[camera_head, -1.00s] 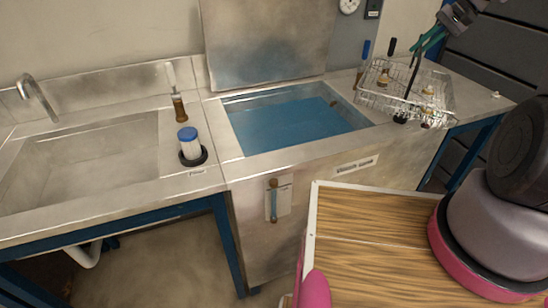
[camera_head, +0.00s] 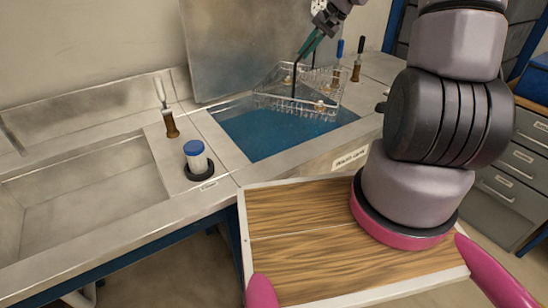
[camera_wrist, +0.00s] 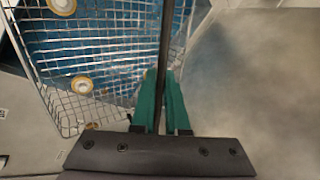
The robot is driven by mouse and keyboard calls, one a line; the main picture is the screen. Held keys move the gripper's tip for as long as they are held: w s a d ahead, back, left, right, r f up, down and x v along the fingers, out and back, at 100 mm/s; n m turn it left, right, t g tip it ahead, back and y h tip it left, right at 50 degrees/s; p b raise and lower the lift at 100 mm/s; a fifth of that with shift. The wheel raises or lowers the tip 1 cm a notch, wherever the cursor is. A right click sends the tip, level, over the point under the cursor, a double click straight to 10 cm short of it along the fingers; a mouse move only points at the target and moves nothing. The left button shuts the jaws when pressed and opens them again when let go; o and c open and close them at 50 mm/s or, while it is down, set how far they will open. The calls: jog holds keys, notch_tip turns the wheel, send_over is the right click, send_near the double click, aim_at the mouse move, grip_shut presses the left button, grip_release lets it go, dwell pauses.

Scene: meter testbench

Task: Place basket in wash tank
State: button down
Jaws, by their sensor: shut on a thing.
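The wire basket (camera_head: 277,103) hangs from my gripper (camera_head: 302,52) over the right rear part of the wash tank (camera_head: 250,131), which holds blue liquid. My gripper's green fingers (camera_wrist: 165,104) are shut on the basket's dark upright handle (camera_wrist: 166,38). In the wrist view the basket's mesh (camera_wrist: 105,60) fills the left and middle, with blue liquid showing through it. Several small round brass-coloured parts (camera_wrist: 82,85) lie in it. The basket looks tilted in the head view. I cannot tell whether its bottom touches the liquid.
The raised metal lid (camera_head: 250,45) stands behind the tank. Brushes with brown parts (camera_head: 357,68) stand right of the tank, and another brush (camera_head: 170,122) stands left. A blue-capped jar (camera_head: 196,158) sits on the counter beside an empty sink (camera_head: 85,185).

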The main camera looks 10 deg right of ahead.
jog(key=shift+a+f+m+t+h, duration=1.35)
jog(key=shift+a+f+m, duration=0.75)
jog(key=shift+a+m, duration=1.55)
jog(key=shift+h, duration=0.25)
jog(key=f, duration=0.4)
jog(key=a+f, duration=0.1)
jog(key=f, duration=0.3)
jog(key=a+f, duration=0.1)
jog(key=f, duration=0.3)
jog(key=shift+s+f, duration=0.1)
jog(key=shift+f, duration=0.2)
notch_tip(320, 180, down, 10)
jog(key=c, duration=0.9)
grip_release()
jog(key=shift+s, duration=0.1)
